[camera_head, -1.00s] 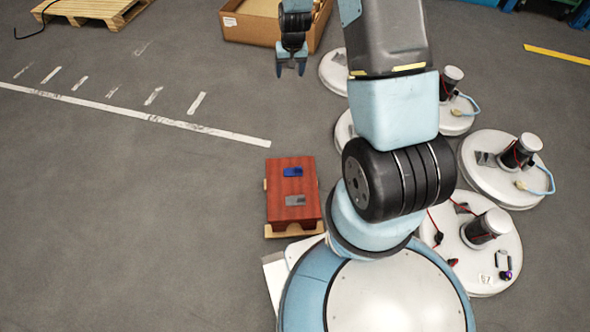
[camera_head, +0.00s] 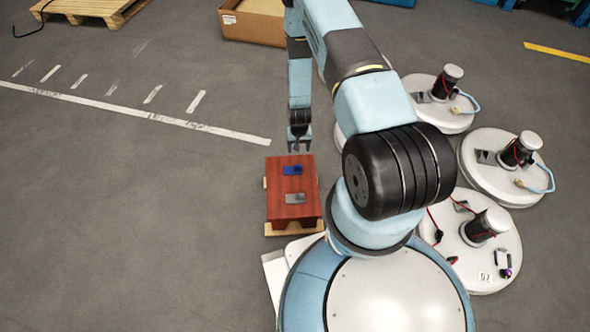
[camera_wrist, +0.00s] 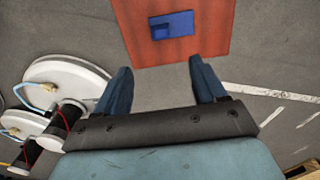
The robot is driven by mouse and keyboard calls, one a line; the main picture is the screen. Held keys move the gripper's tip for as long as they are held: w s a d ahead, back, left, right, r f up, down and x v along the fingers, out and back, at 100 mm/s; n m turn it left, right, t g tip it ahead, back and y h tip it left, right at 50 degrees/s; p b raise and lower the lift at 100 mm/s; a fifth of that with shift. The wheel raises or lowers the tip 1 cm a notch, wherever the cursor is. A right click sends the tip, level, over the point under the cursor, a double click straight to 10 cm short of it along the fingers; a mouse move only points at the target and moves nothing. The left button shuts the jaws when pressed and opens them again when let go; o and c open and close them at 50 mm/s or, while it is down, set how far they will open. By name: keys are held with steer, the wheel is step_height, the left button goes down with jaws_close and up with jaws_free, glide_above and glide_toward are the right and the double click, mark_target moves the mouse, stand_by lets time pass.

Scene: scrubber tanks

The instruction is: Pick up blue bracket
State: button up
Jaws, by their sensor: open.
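The blue bracket (camera_head: 292,170) lies on top of a reddish-brown box (camera_head: 307,210), towards its far side. In the wrist view the blue bracket (camera_wrist: 172,25) shows at the top, flat on the red surface (camera_wrist: 212,42), beyond my fingertips. My gripper (camera_head: 299,148) is just past the box's far edge in the head view, apart from the bracket. In the wrist view my gripper (camera_wrist: 158,66) has its two fingers spread with nothing between them. A grey bracket (camera_head: 295,199) lies on the box nearer to my body.
Several round white tank lids (camera_head: 495,172) with black-and-white posts and cables stand to the right. A cardboard box (camera_head: 250,25) and a wooden pallet (camera_head: 90,10) are at the back. The floor to the left is clear, with white painted lines.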

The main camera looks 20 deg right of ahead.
mark_target(298, 166)
steer(key=f, duration=0.9)
steer(key=shift+s+f, duration=0.2)
steer(key=shift+s, duration=0.05)
steer(key=shift+s+a+f, duration=0.15)
steer(key=shift+f, duration=2.5)
steer(key=c, duration=1.2)
